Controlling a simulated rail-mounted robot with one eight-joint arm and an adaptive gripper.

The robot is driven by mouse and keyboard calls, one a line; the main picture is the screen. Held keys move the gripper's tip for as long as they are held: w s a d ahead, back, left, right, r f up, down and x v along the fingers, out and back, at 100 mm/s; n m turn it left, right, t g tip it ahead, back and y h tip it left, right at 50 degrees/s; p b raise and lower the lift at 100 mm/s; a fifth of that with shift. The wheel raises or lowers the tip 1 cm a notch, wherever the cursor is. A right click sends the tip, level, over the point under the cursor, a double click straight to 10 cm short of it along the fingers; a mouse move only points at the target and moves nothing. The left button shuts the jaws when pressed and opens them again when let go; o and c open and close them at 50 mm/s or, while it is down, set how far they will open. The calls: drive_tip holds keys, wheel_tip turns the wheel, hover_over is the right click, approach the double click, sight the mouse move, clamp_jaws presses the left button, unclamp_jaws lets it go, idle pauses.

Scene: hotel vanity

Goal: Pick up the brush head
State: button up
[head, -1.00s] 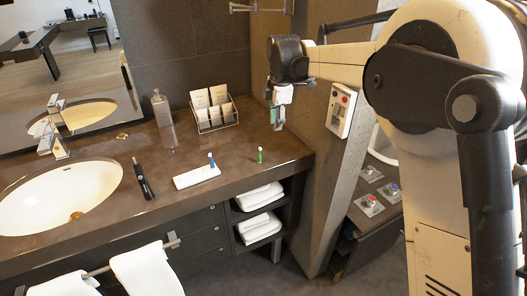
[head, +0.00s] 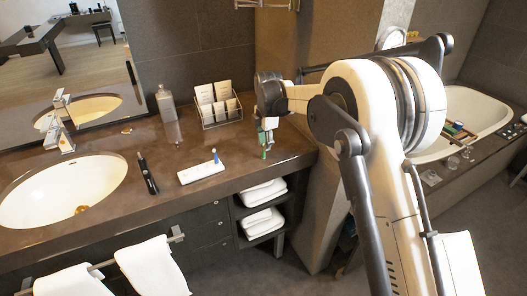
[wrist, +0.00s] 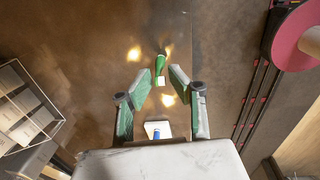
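A small green brush head (head: 264,154) stands on the brown vanity counter near its right end. In the wrist view the green brush head (wrist: 160,64), with a white end, lies just beyond and between the fingertips. My gripper (head: 266,139) points down right above it; in the wrist view my gripper (wrist: 160,80) is open, a finger on either side, with no clear contact. A second, blue brush head (head: 215,156) stands on a white tray (head: 201,173); it also shows in the wrist view (wrist: 156,131).
A wire rack of cards (head: 219,108) and a clear bottle (head: 166,105) stand along the back wall. The sink (head: 62,192) is at left. Folded towels (head: 262,192) fill shelves below the counter. A wall edge closes the counter's right side.

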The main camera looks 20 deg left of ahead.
sight(264, 154)
drive_tip(key=shift+w+a+f+p, duration=0.1)
drive_tip(key=shift+f+p, duration=0.1)
drive_tip(key=shift+f, duration=1.15)
drive_tip(key=shift+w+a+f+p, duration=0.1)
drive_tip(key=shift+f+p, duration=0.05)
drive_tip(key=shift+f, duration=1.15)
drive_tip(key=shift+d, duration=0.1)
drive_tip(key=c, duration=0.4)
drive_tip(key=shift+r, duration=0.15)
